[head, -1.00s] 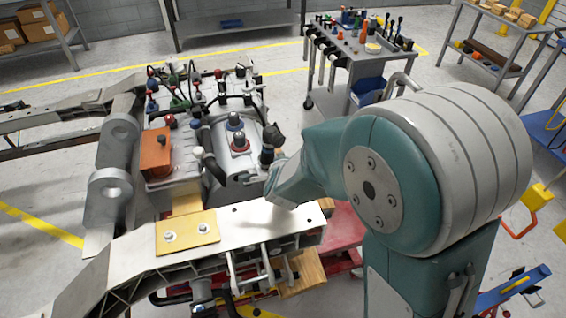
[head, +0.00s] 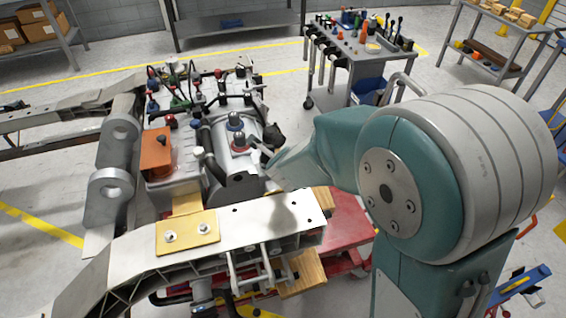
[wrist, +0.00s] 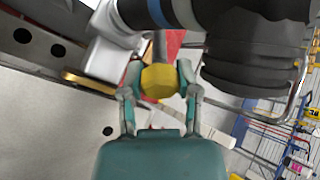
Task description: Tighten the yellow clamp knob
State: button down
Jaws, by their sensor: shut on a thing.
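The yellow clamp knob (wrist: 160,82) sits between the two fingertips of my gripper (wrist: 159,76) in the wrist view. The fingers touch it from the left and right sides, and the gripper is shut on it. A grey stem shows just beyond the knob. In the head view my arm comes in from the right and its end is over the right side of the fixture. I cannot make out the knob there.
A metal rail (head: 265,228) with a yellow plate (head: 188,232) crosses the front. An orange box (head: 156,152) and several coloured-tipped clamps crowd the fixture on the left. A tool cart (head: 352,62) stands behind.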

jog(key=shift+s+f+m, duration=0.1)
jog(key=shift+f+m, duration=0.1)
jog(key=shift+m, duration=0.3)
jog(key=shift+c, duration=1.6)
grip_release()
jog(key=shift+f, duration=0.1)
jog(key=shift+r, duration=0.25)
jog(key=v, duration=1.1)
jog(key=shift+s+r, duration=0.2)
jog(key=shift+r, duration=0.05)
jog(key=shift+d, duration=0.15)
